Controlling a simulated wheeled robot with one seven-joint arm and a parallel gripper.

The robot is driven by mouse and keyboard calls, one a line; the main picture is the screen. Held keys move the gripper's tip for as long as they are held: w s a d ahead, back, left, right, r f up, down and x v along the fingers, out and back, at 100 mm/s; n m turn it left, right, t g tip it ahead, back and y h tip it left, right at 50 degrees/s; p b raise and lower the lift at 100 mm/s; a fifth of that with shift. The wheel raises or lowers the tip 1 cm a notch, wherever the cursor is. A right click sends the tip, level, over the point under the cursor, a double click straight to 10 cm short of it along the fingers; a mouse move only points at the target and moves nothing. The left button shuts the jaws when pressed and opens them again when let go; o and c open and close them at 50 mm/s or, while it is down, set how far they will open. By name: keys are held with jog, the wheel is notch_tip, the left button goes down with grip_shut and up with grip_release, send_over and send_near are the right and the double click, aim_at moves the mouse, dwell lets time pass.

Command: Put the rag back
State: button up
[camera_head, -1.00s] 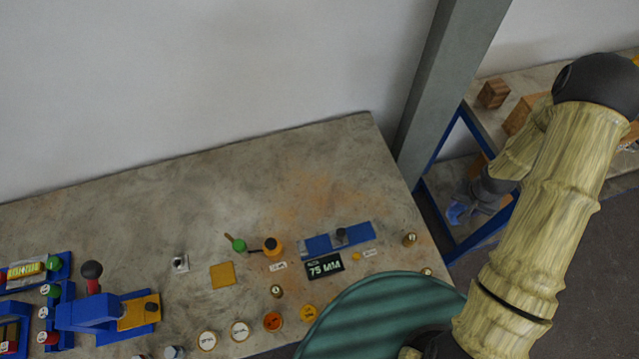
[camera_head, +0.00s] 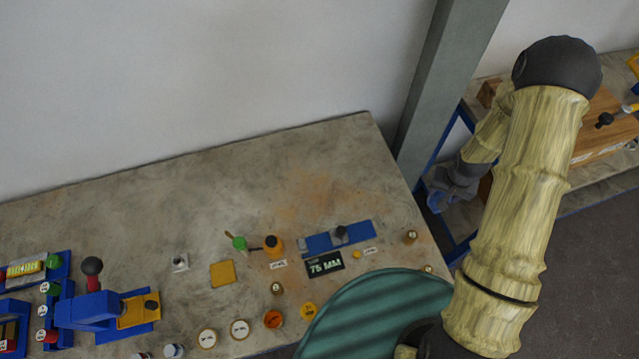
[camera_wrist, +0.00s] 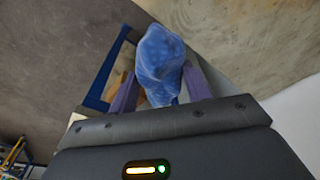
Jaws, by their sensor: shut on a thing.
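The blue rag (camera_wrist: 160,62) is bunched up between the two purple fingers of my gripper (camera_wrist: 160,92) in the wrist view. The gripper is shut on it. In the head view my gripper (camera_head: 440,196) is a small dark-blue shape beyond the right edge of the workbench, partly behind my arm. It is in front of a blue-framed stand. The rag is hard to tell apart from the gripper there.
The concrete-topped workbench (camera_head: 120,220) holds a yellow square (camera_head: 222,273), a 75 MM display (camera_head: 324,264), a blue clamp device (camera_head: 100,308) and several small knobs and round tags. A grey post (camera_head: 437,80) rises behind it. A second table (camera_head: 600,178) with wooden blocks stands at right.

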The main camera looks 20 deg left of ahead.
jog(key=w+a+f+b, duration=0.1)
jog(key=a+b, duration=0.2)
jog(key=a, duration=0.3)
jog(key=w+a+f+n+b, duration=0.1)
jog(key=a+b, duration=0.1)
jog(key=a, duration=0.4)
jog(key=w+a+f+b, duration=0.1)
jog(key=w+a+b, duration=0.15)
jog(key=a, duration=0.45)
jog(key=s+a+b, duration=0.3)
jog(key=s+a, duration=0.1)
jog(key=a, duration=0.5)
jog(key=s+a+n+b, duration=0.1)
jog(key=s+a+b, duration=0.2)
jog(key=a, duration=0.7)
jog(key=shift+s+a+r+b, duration=0.25)
jog(key=shift+s+r+b, duration=0.15)
jog(key=shift+b, duration=0.2)
jog(key=shift+f, duration=0.1)
notch_tip(320, 180, down, 6)
jog(key=shift+w+f+p, duration=0.1)
jog(key=shift+p, duration=0.55)
jog(key=shift+f+p, duration=0.4)
jog(key=shift+f, duration=1.45)
